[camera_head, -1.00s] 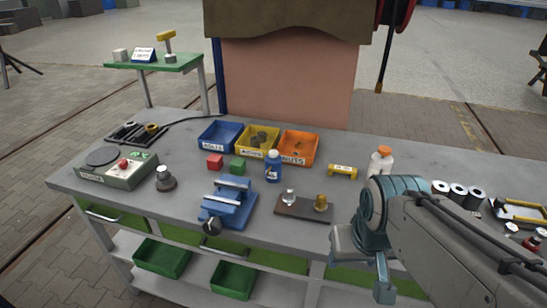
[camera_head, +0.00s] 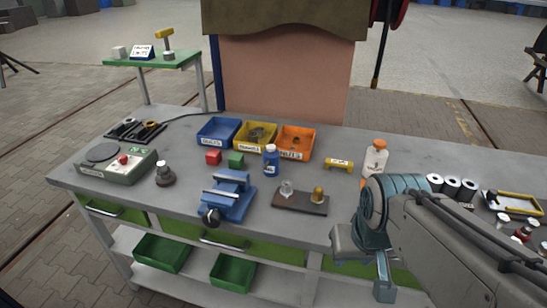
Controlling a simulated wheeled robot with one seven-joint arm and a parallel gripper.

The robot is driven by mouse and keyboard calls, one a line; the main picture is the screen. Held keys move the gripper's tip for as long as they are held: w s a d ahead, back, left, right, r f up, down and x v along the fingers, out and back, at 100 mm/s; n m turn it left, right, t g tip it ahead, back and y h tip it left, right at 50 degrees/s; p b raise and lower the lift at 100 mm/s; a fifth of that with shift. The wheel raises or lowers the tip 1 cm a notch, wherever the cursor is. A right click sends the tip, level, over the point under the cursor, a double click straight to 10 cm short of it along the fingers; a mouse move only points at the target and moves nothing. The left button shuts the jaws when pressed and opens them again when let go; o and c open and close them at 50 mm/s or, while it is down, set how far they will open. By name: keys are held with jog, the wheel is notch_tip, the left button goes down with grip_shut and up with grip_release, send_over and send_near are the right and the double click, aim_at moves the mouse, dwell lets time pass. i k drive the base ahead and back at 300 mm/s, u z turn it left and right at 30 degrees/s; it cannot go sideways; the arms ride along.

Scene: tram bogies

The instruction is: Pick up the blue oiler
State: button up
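The blue oiler (camera_head: 271,163) is a small blue bottle with a pale cap and a label. It stands upright on the grey workbench (camera_head: 330,222), just in front of the yellow and orange bins. My gripper (camera_head: 362,266) is at the lower right, over the bench's front edge, to the right of the oiler and nearer to me. Its two fingers are apart with nothing seen between them. The oiler is in full view.
A blue vise (camera_head: 229,196) stands in front of the oiler, with a dark plate (camera_head: 300,206) bearing two small parts to its right. A white bottle with orange cap (camera_head: 375,158) stands behind my arm.

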aim_at(271, 162)
jog(key=k, duration=1.2)
jog(key=u, duration=0.45)
jog(key=i, duration=0.6)
jog(key=u, duration=0.55)
jog(key=i, duration=0.75)
jog(key=z, duration=0.65)
jog(key=i, duration=0.7)
jog(key=z, duration=0.5)
